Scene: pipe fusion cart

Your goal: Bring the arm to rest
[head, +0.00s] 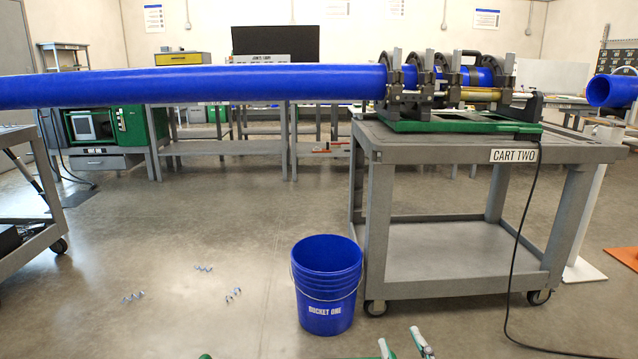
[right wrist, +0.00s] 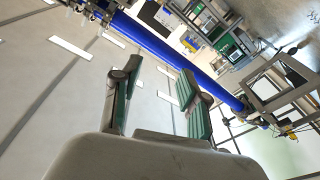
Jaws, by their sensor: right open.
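My right gripper (head: 403,344) shows at the bottom edge of the head view, with two separate fingertips. In the right wrist view the right gripper (right wrist: 158,78) is open, with green-padded fingers apart and nothing between them. It is in front of the cart and clear of it. A small green tip (head: 205,356) at the bottom edge of the head view may be my left gripper; most of it is out of frame.
A long blue pipe (head: 200,86) runs into the clamps of the fusion machine (head: 440,80) on the grey cart (head: 380,153). A blue bucket (head: 326,285) stands left of the cart. Small shavings (head: 233,295) lie on open floor. A black cable (head: 512,260) hangs at right.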

